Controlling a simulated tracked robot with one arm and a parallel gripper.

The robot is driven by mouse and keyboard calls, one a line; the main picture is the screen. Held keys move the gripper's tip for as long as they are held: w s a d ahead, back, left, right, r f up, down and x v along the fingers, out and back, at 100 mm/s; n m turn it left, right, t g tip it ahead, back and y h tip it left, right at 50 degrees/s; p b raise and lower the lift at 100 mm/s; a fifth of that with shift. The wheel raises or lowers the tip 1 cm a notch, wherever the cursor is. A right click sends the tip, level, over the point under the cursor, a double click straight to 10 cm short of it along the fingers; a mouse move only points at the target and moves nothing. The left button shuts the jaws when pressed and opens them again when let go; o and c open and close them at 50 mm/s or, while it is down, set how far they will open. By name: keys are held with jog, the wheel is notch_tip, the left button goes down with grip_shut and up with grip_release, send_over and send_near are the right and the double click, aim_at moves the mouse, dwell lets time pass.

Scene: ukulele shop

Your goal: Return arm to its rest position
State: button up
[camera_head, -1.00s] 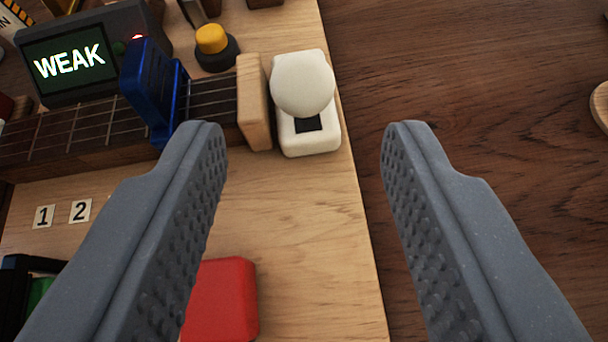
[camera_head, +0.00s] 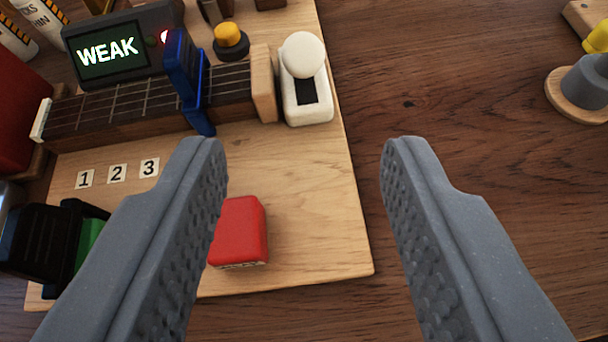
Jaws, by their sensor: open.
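My gripper (camera_head: 305,150) is open and empty, its two grey fingers spread wide above the right edge of the light wooden board (camera_head: 310,190). It touches nothing that I can see. Beyond the fingertips, on the board, stands a white slider or lever with a round knob (camera_head: 303,54). A fretted ukulele neck (camera_head: 120,112) lies to its left with a blue capo (camera_head: 186,75) across it. A display (camera_head: 112,48) behind the neck reads "WEAK", with a red light lit beside it. The left finger partly hides a red block (camera_head: 240,231).
A yellow button (camera_head: 229,40) stands behind the neck. Number tiles (camera_head: 117,173) lie on the board. A black and green object (camera_head: 50,240) is at the lower left. A grey object on a round wooden base (camera_head: 585,85) stands at the right. The dark table (camera_head: 440,100) between is clear.

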jog(key=s+r+n+t, duration=0.1)
jog(key=s+r, duration=0.2)
jog(key=r, duration=1.5)
jog(key=s+r+n+t, duration=0.1)
jog(key=s+r+t, duration=0.1)
jog(key=r, duration=1.6)
jog(key=shift+s+d+r+y, duration=0.3)
jog(key=shift+s+d+y, duration=0.1)
jog(key=shift+s, duration=0.15)
